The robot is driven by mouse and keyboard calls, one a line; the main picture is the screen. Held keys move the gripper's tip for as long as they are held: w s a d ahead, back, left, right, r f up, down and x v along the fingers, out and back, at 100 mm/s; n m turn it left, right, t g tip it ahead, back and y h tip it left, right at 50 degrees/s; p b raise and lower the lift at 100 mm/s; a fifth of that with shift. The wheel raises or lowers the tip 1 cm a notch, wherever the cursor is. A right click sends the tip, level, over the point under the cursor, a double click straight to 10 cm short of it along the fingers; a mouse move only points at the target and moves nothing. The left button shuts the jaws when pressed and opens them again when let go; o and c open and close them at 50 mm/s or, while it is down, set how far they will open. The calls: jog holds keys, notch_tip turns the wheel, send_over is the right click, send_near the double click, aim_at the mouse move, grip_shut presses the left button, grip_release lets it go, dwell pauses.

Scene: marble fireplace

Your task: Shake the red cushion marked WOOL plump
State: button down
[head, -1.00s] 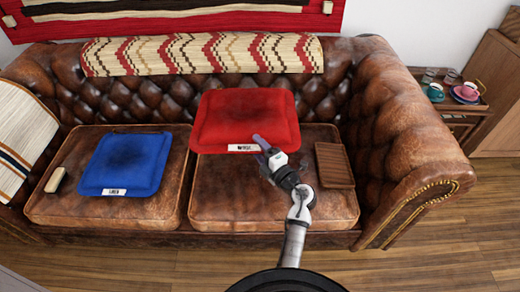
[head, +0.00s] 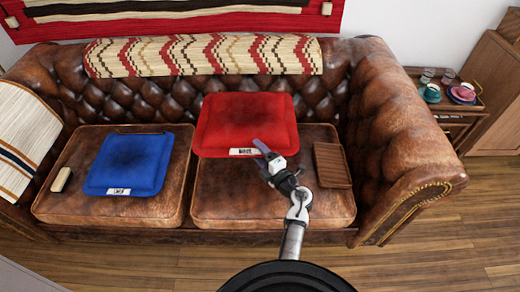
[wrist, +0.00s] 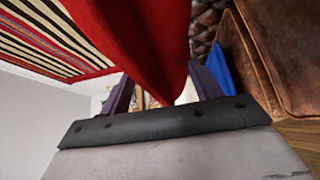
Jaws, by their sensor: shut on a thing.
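The red cushion (head: 247,118) is over the right seat of the brown leather sofa in the head view, with a white label along its front edge. The label's letters are too blurred to read surely. My gripper (head: 262,149) is shut on the cushion's front edge, right of the label. In the wrist view the red cushion (wrist: 145,40) fills the space between my purple fingers (wrist: 160,92). The cushion appears held above the seat; its exact height is hard to tell.
A blue labelled cushion (head: 130,162) lies on the left seat beside a small beige-topped block (head: 62,179). A brown slatted wooden tray (head: 332,165) lies right of my gripper. A side table (head: 455,109) with cups stands beyond the right armrest (head: 415,170).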

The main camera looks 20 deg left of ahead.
notch_tip(320, 180, up, 7)
jog(key=p, duration=0.5)
jog(key=shift+p, duration=0.35)
notch_tip(320, 180, down, 7)
jog(key=b, duration=0.4)
jog(key=shift+r, duration=0.15)
notch_tip(320, 180, up, 7)
jog(key=p, duration=0.3)
jog(key=shift+p, duration=0.3)
notch_tip(320, 180, down, 7)
jog(key=b, duration=0.4)
